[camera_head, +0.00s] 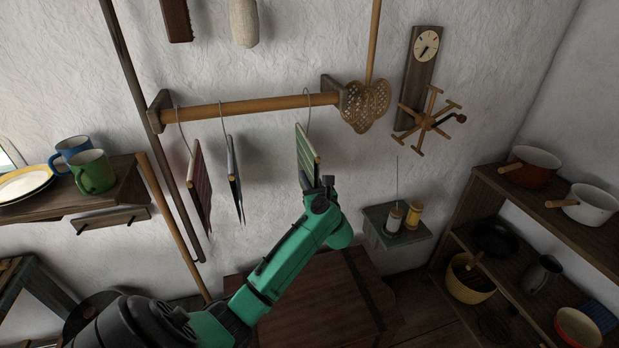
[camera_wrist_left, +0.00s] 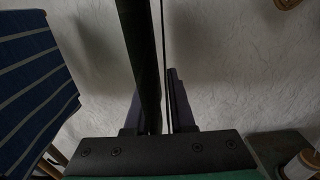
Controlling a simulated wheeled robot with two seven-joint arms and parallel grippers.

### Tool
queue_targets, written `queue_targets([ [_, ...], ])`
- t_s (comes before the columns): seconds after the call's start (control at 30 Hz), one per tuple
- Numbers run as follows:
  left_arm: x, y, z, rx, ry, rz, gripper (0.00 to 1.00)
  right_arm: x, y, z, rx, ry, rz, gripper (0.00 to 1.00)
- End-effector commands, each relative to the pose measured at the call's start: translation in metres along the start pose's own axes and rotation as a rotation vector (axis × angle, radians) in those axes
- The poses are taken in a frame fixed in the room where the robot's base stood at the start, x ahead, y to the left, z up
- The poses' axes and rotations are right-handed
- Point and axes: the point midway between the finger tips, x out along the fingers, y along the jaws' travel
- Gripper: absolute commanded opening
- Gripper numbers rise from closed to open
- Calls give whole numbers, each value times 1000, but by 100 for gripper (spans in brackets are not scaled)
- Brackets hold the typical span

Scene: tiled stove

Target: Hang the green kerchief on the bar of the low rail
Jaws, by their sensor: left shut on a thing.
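The green striped kerchief (camera_head: 306,152) hangs below a thin wire hook (camera_head: 308,108) near the right end of the wooden bar (camera_head: 250,106). The hook's curved top shows at the bar's upper edge; I cannot tell whether it rests on the bar. My left gripper (camera_head: 318,188) is shut on the kerchief's lower part, and my arm hides the lowest edge. In the left wrist view the kerchief shows edge-on as a dark strip (camera_wrist_left: 140,60) between the fingers. My right gripper is in neither view.
A red kerchief (camera_head: 200,185) and a blue kerchief (camera_head: 235,175) hang on the bar farther left. A tan heart-shaped beater (camera_head: 365,105) is beside the bar's right bracket. A small shelf with thread spools (camera_head: 394,220) is right of my gripper. A wooden chest (camera_head: 320,300) stands below.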

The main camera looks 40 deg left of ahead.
Motion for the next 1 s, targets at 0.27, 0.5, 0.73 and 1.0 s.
queue_targets([
  [0.27,0,0,-2,0,-1,0,0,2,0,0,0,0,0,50],
  [0.5,0,0,-2,0,0,0,57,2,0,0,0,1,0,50],
  [0.73,-1,0,-3,0,1,0,57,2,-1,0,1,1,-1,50],
  [1.0,-40,-1,-8,-3,3,-4,57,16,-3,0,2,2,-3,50],
])
